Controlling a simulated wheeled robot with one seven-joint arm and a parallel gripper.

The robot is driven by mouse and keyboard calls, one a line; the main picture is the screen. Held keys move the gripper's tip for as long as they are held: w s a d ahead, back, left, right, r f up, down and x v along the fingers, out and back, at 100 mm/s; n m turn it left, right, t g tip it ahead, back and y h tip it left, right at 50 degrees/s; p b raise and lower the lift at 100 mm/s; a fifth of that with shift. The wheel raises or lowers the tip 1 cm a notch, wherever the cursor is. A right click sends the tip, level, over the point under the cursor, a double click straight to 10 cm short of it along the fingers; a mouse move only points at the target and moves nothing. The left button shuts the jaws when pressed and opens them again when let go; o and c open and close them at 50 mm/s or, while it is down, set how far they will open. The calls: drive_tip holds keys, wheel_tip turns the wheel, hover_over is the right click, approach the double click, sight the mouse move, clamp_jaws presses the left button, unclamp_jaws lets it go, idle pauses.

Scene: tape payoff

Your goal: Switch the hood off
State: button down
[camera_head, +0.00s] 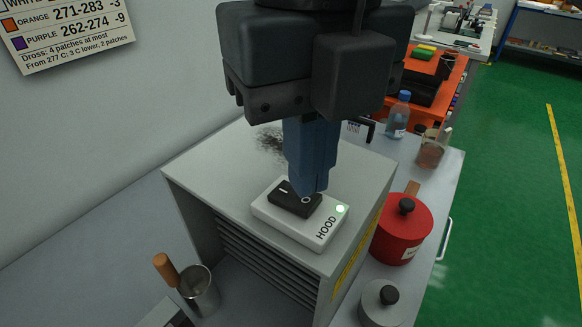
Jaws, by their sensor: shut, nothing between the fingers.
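The hood switch (322,233) is a white box marked HOOD on top of a grey louvred cabinet (350,180). It bears a black rocker (283,198) with a line mark at its left end and a circle mark at its right end. A green light (340,209) glows on the box beside the circle end. My gripper (309,192) points down with its blue fingers shut and empty. The fingertips are at the circle end of the rocker and hide part of it. I cannot tell whether they touch it.
A red lidded pot (402,238) and a grey lidded pot (383,305) stand right of the cabinet. A blue-capped bottle (398,118) and a brown jar (432,150) are behind. A metal cup with a wooden handle (199,293) is at the lower left. A wall chart (65,35) hangs upper left.

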drive_tip(key=shift+f+b, duration=0.45)
drive_tip(key=shift+f, duration=0.35)
idle(0.4)
drive_tip(key=shift+r, duration=0.15)
drive_tip(key=shift+r+p, duration=3.35)
drive_tip(key=shift+p, duration=0.1)
